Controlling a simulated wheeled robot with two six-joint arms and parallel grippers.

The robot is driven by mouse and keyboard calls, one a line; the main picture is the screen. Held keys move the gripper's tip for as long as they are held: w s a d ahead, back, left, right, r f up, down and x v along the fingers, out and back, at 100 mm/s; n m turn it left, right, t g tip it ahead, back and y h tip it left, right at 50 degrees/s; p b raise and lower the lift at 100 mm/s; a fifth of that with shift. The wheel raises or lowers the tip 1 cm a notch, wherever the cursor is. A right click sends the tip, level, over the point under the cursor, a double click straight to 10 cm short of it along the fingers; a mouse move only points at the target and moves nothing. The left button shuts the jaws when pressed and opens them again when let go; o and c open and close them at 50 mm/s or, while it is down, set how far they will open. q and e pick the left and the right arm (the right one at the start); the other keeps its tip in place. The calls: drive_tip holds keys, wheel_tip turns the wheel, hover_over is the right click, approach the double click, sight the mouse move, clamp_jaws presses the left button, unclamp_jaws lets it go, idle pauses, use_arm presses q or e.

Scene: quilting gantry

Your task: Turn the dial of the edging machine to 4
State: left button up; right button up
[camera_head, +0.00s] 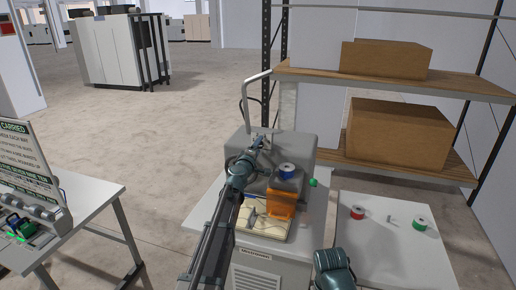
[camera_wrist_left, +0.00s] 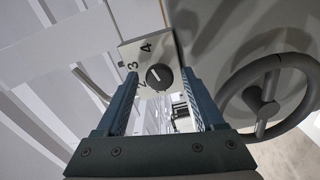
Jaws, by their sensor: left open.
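The edging machine (camera_head: 280,146) is a grey unit with an orange part at its front, standing on a white table. In the left wrist view its dial (camera_wrist_left: 158,77) is a round dark knob with a white mark, on a pale plate with the numerals 2, 3 and 4 along its left and upper side. I cannot tell exactly which numeral the mark points at. My left gripper (camera_wrist_left: 159,72) is open, its two fingers on either side of the dial in this view; contact cannot be told. In the head view the left arm reaches the machine's upper left, and the dial is hidden.
A grey handwheel (camera_wrist_left: 265,98) is close on the right in the wrist view. A side table (camera_head: 380,255) carries red (camera_head: 357,212) and green (camera_head: 420,223) spools. Shelves with cardboard boxes (camera_head: 398,135) stand behind.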

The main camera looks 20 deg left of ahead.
use_arm(q)
drive_tip(key=s, duration=1.3)
drive_tip(key=shift+s+a, duration=0.25)
drive_tip(key=shift+s, duration=0.1)
drive_tip(key=shift+d, duration=0.1)
drive_tip(key=s+d+f+m+g+h, duration=0.2)
drive_tip(key=d+f+m+h, duration=0.15)
drive_tip(key=d, duration=0.45)
drive_tip(key=s+d+f+m+g+h, duration=0.2)
drive_tip(key=d+m+h, duration=0.15)
drive_tip(key=d, duration=0.35)
drive_tip(key=s+d+f+m+g+b, duration=0.2)
drive_tip(key=s+d+f+m+g, duration=0.5)
drive_tip(key=s+d+f, duration=0.35)
drive_tip(key=s+d+f+m+g+y, duration=0.1)
drive_tip(key=s+f+m+g+y, duration=0.25)
drive_tip(key=s+f, duration=0.45)
drive_tip(key=s+a+m+g+y+b, duration=0.1)
drive_tip(key=s+a+g+y, duration=0.3)
drive_tip(key=s, duration=0.8)
drive_tip(key=shift+a+f+m+y, duration=0.4)
drive_tip(key=shift+a+y, duration=0.35)
drive_tip(key=shift+a, duration=0.25)
